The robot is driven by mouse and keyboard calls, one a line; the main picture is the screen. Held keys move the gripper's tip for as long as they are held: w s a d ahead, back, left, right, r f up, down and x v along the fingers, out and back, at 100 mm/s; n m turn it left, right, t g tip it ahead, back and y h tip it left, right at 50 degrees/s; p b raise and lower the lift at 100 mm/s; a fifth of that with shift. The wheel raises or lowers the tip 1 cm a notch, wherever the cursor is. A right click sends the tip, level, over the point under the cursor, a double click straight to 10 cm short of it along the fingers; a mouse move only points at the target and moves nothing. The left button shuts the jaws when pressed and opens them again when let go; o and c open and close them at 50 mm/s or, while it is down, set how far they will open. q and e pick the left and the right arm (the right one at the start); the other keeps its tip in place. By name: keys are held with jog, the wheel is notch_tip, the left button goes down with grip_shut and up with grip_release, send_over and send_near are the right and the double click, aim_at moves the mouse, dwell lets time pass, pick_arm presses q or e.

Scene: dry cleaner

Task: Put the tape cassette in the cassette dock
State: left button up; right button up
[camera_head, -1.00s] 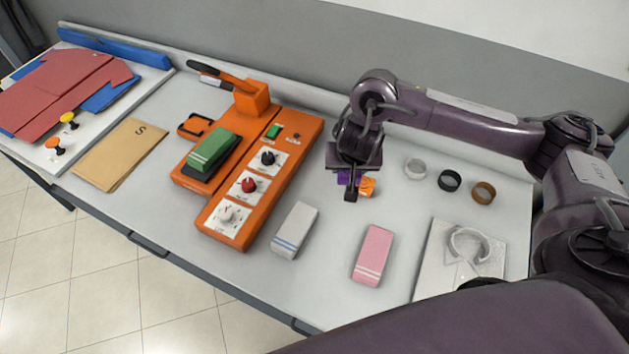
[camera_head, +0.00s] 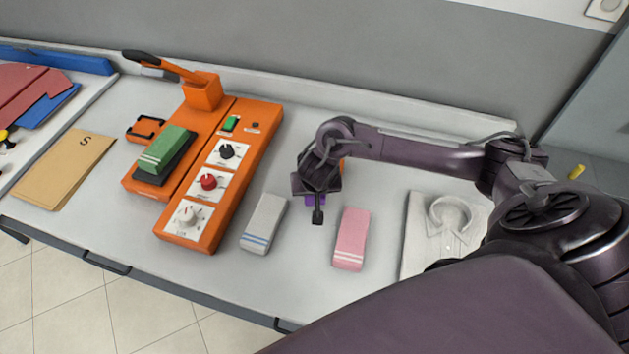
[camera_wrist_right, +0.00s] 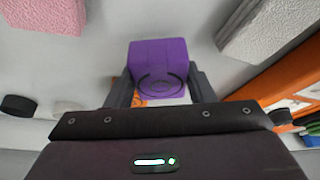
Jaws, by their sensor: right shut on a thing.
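The purple tape cassette (camera_wrist_right: 158,67) is a ridged block with a dark circular mark. My right gripper (camera_wrist_right: 160,90) is shut on it, a finger on each side. In the head view, only a little of the purple cassette (camera_head: 316,200) shows at my right gripper (camera_head: 317,208), behind the white and pink blocks. Its height above the table is hard to tell. My left gripper is out of view.
The machine has a raised lever (camera_head: 165,66), knobs and a green striped block (camera_head: 163,148). A partly hidden orange thing (camera_head: 342,166) is behind my gripper.

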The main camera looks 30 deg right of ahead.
jog(key=shift+f, duration=1.65)
jog(key=shift+f, duration=0.1)
jog(key=o, duration=1)
jog(key=shift+c, duration=0.2)
